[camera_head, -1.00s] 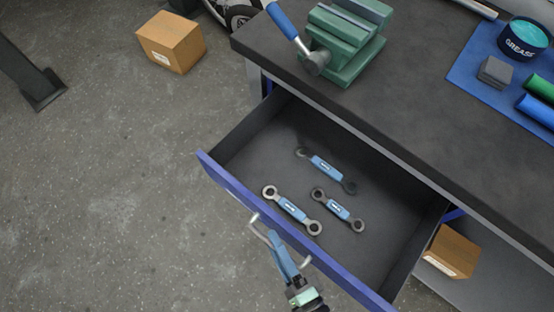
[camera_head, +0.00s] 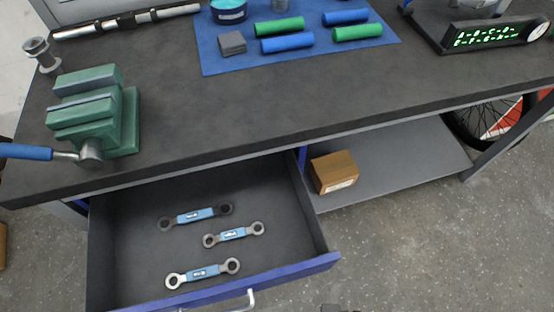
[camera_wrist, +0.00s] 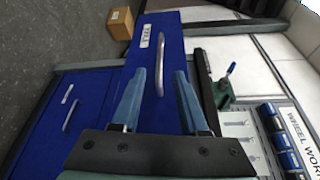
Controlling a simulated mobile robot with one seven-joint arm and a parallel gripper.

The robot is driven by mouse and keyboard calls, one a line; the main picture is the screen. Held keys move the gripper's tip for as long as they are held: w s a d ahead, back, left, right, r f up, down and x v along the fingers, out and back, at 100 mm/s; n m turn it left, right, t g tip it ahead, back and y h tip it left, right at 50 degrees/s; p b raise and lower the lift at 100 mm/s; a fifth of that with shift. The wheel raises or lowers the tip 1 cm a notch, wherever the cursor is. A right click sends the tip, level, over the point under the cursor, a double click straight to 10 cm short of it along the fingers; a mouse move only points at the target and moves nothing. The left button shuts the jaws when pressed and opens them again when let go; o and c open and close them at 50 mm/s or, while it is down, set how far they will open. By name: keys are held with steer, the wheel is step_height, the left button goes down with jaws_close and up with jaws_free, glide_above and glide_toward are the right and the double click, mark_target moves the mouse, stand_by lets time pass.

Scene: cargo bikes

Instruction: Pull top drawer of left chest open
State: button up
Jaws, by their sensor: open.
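The top drawer (camera_head: 300,268) of the workbench chest stands pulled out at the lower left of the head view, with a blue front and dark inside. Its metal bar handle (camera_head: 250,300) shows at the bottom edge. Three blue-gripped wrenches (camera_head: 202,272) lie inside. In the wrist view the blue drawer front (camera_wrist: 185,38) fills the middle, with its handle (camera_wrist: 161,60) lying between and beyond the fingertips. My gripper (camera_wrist: 159,80) is open and empty, its fingers apart from the handle in the picture.
A lower blue drawer front (camera_wrist: 55,105) with its own handle shows left in the wrist view. The benchtop (camera_head: 270,95) carries a green vise (camera_head: 100,110) and a blue mat (camera_head: 285,65). A cardboard box (camera_head: 333,172) sits on the shelf. Floor at lower right is clear.

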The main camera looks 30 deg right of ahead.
steer(key=shift+v, duration=1.05)
